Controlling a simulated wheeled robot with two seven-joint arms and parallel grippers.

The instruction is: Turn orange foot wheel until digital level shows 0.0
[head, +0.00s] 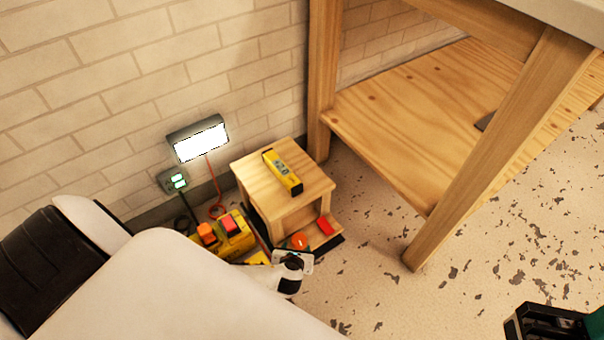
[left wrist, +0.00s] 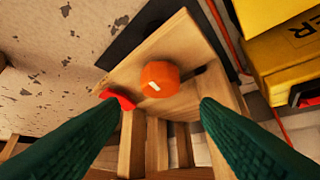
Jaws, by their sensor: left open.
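The orange foot wheel (head: 300,241) sits low at the front of a small wooden stand (head: 285,204); the left wrist view shows it as a faceted knob (left wrist: 160,77) with a pale mark. The yellow digital level (head: 283,172) lies on the stand's top; its reading is too small to tell. My left gripper (head: 291,271) is just in front of the wheel, its fingers hidden in the head view. In the left wrist view its two green fingers (left wrist: 160,125) are spread wide and empty, with the wheel beyond them, apart from both.
A red block (head: 325,226) is beside the wheel. A yellow box (head: 238,236) with red and orange tops stands left of the stand. A lit lamp (head: 200,141) is by the wall. A wooden bench (head: 430,130) stands at right. A black and green object (head: 548,322) is cut off lower right.

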